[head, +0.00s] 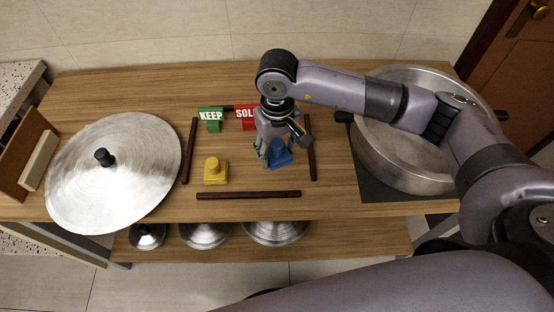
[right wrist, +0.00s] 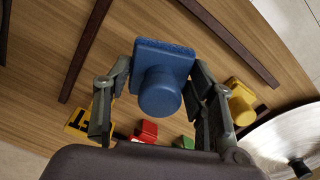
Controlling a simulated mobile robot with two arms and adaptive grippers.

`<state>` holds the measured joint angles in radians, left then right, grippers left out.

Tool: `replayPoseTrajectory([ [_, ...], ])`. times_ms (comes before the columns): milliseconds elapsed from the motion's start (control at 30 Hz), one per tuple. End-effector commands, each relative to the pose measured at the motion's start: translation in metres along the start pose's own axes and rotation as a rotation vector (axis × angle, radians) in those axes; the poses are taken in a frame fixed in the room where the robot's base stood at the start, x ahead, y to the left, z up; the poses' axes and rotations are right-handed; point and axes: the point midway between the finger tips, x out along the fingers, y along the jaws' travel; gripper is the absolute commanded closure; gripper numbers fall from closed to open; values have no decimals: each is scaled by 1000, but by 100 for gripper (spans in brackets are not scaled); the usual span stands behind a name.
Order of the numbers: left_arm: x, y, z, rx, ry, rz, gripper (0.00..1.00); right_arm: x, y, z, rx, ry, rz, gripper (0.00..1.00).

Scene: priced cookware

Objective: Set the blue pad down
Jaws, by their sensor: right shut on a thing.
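The blue pad (head: 279,154) has a square base and a round knob. My right gripper (head: 268,150) is shut on it, over the wooden table between the dark bars. In the right wrist view the pad (right wrist: 162,60) sits between the two fingers (right wrist: 160,98), its knob toward the camera. I cannot tell whether its base touches the wood. My left gripper is not in view.
A yellow pad (head: 215,173) stands to the left. Green KEEP (head: 211,118) and red SOLD (head: 245,117) signs stand behind. Dark bars (head: 249,195) border this area. A large lid (head: 120,180) lies left; a big pan (head: 400,165) stands right.

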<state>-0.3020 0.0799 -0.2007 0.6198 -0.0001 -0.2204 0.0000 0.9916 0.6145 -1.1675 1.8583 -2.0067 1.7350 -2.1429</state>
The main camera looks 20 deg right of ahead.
Motion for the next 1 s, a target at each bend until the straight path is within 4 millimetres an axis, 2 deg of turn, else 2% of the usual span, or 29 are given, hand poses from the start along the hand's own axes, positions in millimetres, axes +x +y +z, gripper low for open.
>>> replayPoseTrajectory([
  [100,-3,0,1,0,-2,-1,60,14,0,0,0,-1,-1,75],
  [267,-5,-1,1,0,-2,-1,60,24,0,0,1,-1,-1,75],
  [533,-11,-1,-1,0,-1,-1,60,60,0,0,0,-1,0,75],
  [933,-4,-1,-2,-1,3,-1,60,66,0,0,0,2,0,75],
  [967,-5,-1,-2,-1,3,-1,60,64,0,0,0,2,0,48],
  [1000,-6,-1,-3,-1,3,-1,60,64,0,0,0,1,0,45],
])
